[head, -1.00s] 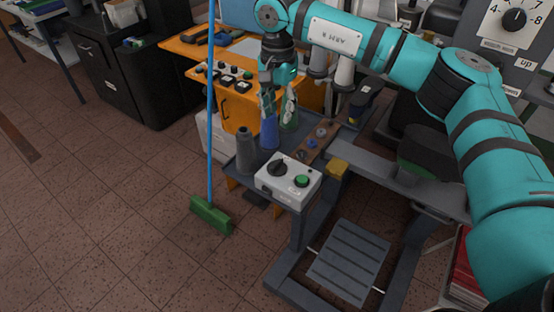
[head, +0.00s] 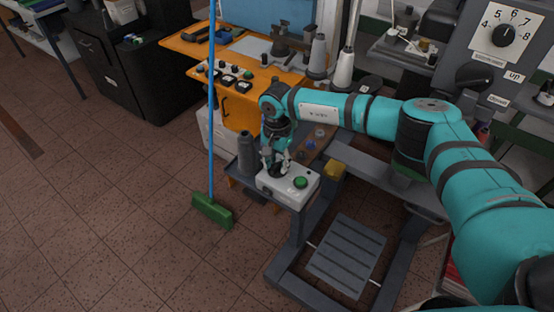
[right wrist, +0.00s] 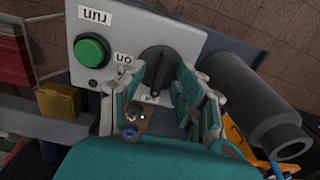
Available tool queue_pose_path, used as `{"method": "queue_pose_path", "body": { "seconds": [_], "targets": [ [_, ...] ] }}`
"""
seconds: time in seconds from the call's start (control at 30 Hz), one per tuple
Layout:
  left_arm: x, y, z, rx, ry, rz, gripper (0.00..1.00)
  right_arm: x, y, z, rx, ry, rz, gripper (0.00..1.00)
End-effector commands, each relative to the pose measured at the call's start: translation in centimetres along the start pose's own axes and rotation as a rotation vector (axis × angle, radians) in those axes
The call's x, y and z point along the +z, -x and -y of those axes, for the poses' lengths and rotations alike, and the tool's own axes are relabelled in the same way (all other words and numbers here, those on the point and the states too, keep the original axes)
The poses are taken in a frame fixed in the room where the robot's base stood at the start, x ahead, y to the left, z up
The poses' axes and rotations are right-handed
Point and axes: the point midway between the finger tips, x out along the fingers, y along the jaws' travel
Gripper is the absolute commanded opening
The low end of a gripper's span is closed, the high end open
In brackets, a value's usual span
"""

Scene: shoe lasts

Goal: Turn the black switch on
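The black switch (right wrist: 157,65) is a rotary knob on a light grey control box (head: 301,192). In the right wrist view it sits beside a green button (right wrist: 91,51), and its ridge runs roughly up and down the picture. My right gripper (head: 274,167) is down at the box in the head view and covers much of the knob there. In the right wrist view its two fingers (right wrist: 159,84) are apart, one on each side of the knob's near end. I cannot tell whether they touch it. An upside-down "on" label (right wrist: 123,58) is left of the knob. My left gripper is out of view.
A dark grey cone (head: 246,153) stands close beside the box; it also shows in the right wrist view (right wrist: 262,112). A yellow block (head: 334,171) sits to the right. A blue-handled broom (head: 212,212) stands left. An orange bench (head: 199,45) is behind.

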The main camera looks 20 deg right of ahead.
Motion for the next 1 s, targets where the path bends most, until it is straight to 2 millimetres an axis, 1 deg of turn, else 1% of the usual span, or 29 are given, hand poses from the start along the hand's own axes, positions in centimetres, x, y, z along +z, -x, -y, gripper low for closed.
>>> {"method": "queue_pose_path", "body": {
  "seconds": [0.27,0.3,0.5,0.57,0.83,1.0],
  "targets": [
    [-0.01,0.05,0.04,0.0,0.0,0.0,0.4,-0.01,-0.26,0.01,0.0,0.0,-0.001,0.34],
    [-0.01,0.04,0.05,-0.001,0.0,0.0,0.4,-0.01,-0.26,0.01,0.0,0.0,-0.001,0.32],
    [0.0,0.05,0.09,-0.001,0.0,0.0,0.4,-0.01,-0.23,0.01,0.0,0.001,0.0,0.06],
    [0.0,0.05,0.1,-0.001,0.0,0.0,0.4,-0.01,-0.22,0.01,0.0,0.001,0.0,0.0],
    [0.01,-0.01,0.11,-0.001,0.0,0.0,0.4,-0.01,-0.23,0.02,0.0,-0.003,0.0,0.0],
    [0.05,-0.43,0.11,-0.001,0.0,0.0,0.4,0.0,-0.34,0.03,-0.001,-0.035,0.0,0.0]
  ]
}}
